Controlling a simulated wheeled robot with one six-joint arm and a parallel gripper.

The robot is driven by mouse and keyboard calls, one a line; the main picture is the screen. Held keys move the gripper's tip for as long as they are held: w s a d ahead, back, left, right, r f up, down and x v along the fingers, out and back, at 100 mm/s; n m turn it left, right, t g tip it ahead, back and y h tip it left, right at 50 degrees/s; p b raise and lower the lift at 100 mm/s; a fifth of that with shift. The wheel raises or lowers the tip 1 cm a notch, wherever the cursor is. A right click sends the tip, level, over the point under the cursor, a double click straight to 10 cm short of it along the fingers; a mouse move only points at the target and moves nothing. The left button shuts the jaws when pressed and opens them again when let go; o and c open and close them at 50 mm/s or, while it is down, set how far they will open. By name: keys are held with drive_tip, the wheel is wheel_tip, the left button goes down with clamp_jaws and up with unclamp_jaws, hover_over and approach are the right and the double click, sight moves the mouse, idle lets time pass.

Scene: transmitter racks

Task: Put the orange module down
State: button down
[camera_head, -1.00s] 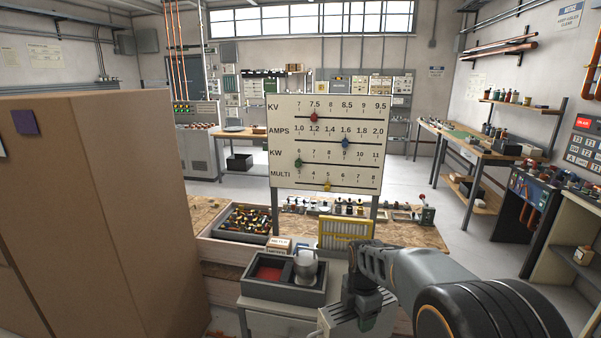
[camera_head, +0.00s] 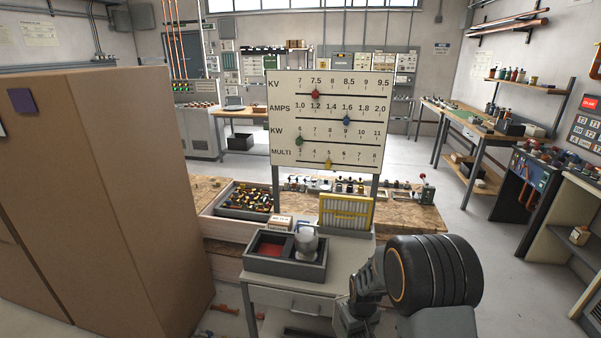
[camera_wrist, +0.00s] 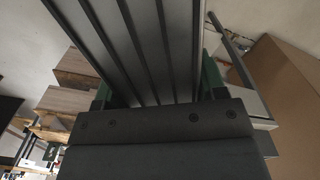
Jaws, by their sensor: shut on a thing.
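My gripper (camera_head: 352,315) is low in the head view, in front of the grey cabinet. In the wrist view my gripper (camera_wrist: 156,90) is shut, with green fingers on both sides of a grey ribbed module (camera_wrist: 150,45). The module's ribbed face extends up out of the wrist picture. No orange shows on its visible face, and its far side is hidden. In the head view the held module is hidden or below the picture edge.
A small grey cabinet (camera_head: 290,292) carries a dark two-part tray (camera_head: 285,266) with a red-lined compartment and a pale round piece. A yellow-framed ribbed panel (camera_head: 345,212) stands behind. A large brown box (camera_head: 95,180) blocks the left. Open floor (camera_head: 480,270) lies right.

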drive_tip(key=shift+s+d+f+m, duration=0.1)
drive_tip(key=shift+s+f+m, duration=0.15)
drive_tip(key=shift+f+m, duration=0.5)
drive_tip(key=shift+s+d+f+m, duration=0.1)
drive_tip(key=shift+s+f+m, duration=0.1)
drive_tip(key=shift+f+m, duration=0.55)
drive_tip(key=shift+r, duration=0.2)
